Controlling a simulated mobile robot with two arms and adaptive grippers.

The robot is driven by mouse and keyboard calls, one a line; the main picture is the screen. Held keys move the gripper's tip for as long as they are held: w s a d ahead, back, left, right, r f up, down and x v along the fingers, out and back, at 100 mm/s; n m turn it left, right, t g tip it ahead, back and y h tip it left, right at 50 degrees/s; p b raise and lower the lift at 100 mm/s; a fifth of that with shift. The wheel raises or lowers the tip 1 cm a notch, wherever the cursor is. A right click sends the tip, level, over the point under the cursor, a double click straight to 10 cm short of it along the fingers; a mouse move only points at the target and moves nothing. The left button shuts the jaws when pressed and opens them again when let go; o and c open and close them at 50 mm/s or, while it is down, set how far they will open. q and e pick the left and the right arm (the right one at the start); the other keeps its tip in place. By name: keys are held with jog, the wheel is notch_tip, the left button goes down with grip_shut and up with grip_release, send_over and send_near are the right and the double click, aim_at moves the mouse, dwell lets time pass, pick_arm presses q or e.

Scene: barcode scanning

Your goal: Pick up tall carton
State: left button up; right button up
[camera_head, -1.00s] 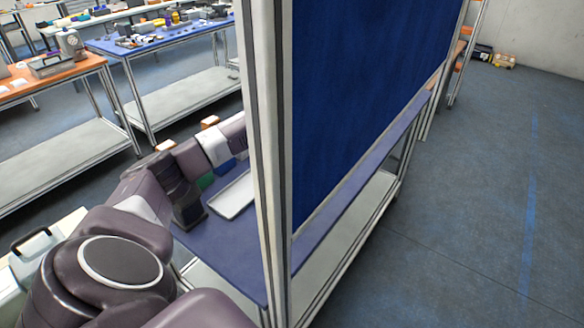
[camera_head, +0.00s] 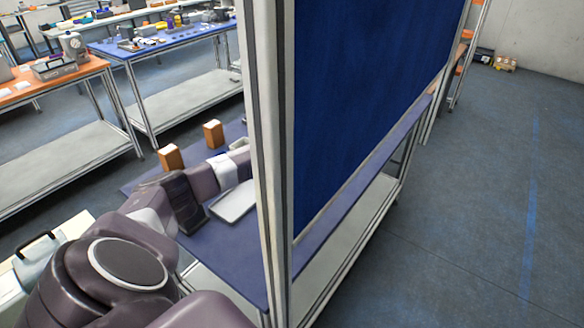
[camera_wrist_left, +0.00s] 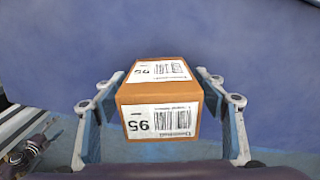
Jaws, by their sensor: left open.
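A brown carton (camera_wrist_left: 160,95) with white barcode labels reading "95" on its top and near side shows in the left wrist view. My left gripper (camera_wrist_left: 160,76) is open, with one blue-padded finger on each side of the carton. I cannot tell whether the fingers touch it. In the head view two upright brown cartons stand on the blue table, one at left (camera_head: 171,158) and one farther right (camera_head: 213,135). I cannot tell which carton the wrist view shows. The left fingers are hidden in the head view. My right gripper is not in view.
A pale tray (camera_head: 233,204) lies on the blue tabletop (camera_head: 225,245) beside my left arm. A metal post (camera_head: 268,165) and a blue panel (camera_head: 365,90) block the view to the right. Other workbenches (camera_head: 160,40) stand behind.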

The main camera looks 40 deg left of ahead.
pick_arm(q)
jog(key=c, duration=1.4)
jog(key=shift+r, duration=0.1)
jog(key=shift+c, duration=0.2)
